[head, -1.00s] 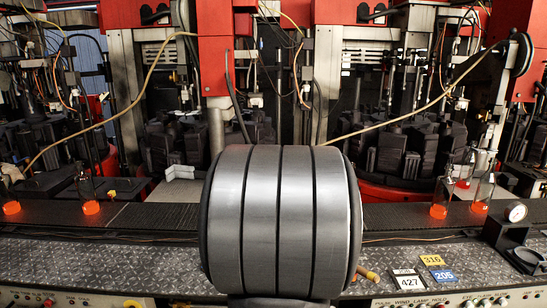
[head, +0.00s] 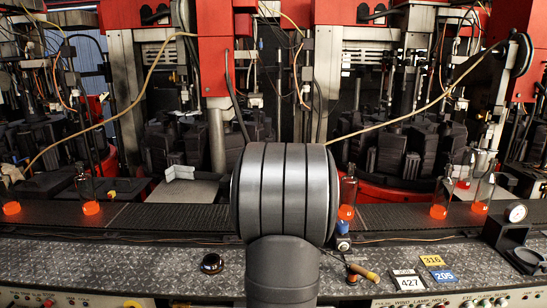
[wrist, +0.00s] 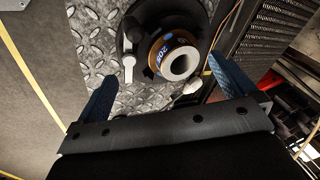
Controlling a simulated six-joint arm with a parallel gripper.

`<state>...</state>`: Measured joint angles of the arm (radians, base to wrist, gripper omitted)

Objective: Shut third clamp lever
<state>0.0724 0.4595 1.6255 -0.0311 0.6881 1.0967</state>
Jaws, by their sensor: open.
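In the wrist view a round dark clamp fixture (wrist: 150,72) sits on diamond plate, holding a brown ring marked with a blue number around a pale hollow core (wrist: 180,63). One pale clamp lever (wrist: 129,62) stands at the fixture's left side. Another pale lever (wrist: 192,87) shows at its lower right, near the right finger. I cannot tell which lever is the third, or whether others are hidden. My gripper (wrist: 162,68) is open and empty, its blue fingers apart on either side of the fixture. In the head view my arm hides the fixture.
A conveyor (head: 165,217) with orange-bottomed bottles (head: 347,198) runs behind the plated bench (head: 120,265). On the bench are a black round object (head: 212,263), a wooden-handled tool (head: 363,271), number cards (head: 408,280) and a gauge stand (head: 516,213). Bench at left is mostly clear.

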